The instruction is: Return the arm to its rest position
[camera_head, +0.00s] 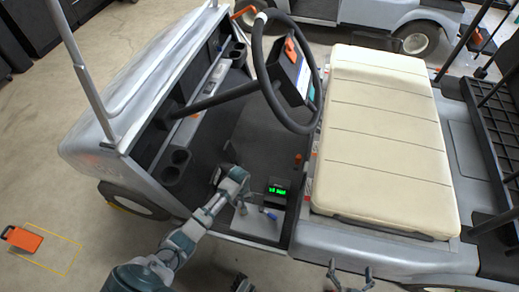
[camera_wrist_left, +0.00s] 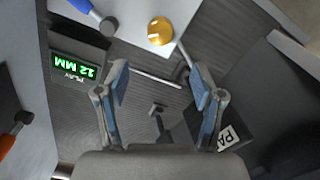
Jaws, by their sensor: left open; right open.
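My left arm (camera_head: 185,238) reaches up from the bottom of the head view into the cart's footwell. In the left wrist view my left gripper (camera_wrist_left: 157,77) is open, its blue-padded fingers spread with nothing held between them. Between and beyond the fingers are the dark ribbed floor, a thin light rod and a small pedal-like part (camera_wrist_left: 158,110). My right gripper (camera_head: 350,274) is open and empty at the bottom of the head view, in front of the seat base.
The steering wheel (camera_head: 262,75) and cream seat (camera_head: 380,140) flank the footwell. An orange case (camera_head: 22,239) lies left.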

